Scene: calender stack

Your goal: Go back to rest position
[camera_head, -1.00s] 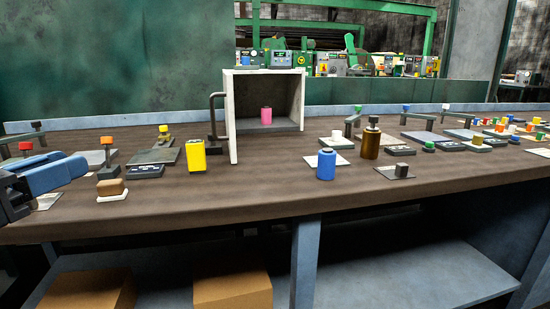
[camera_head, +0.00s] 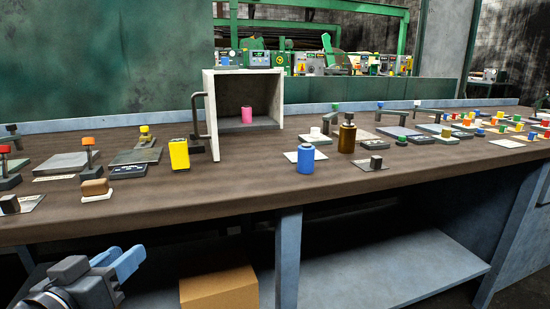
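My gripper (camera_head: 130,265) is at the lower left, in front of the bench and below its front edge, with blue fingers pointing right and up. The two fingers look apart, and I see nothing between them. The brown workbench (camera_head: 235,195) carries an open grey-white box (camera_head: 208,108) with a dark handle on its left side. A pink cylinder (camera_head: 247,114) stands inside the box.
Several buttons and levers fill both ends. A cardboard box (camera_head: 220,288) sits on the lower shelf (camera_head: 400,270). The bench middle front is clear.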

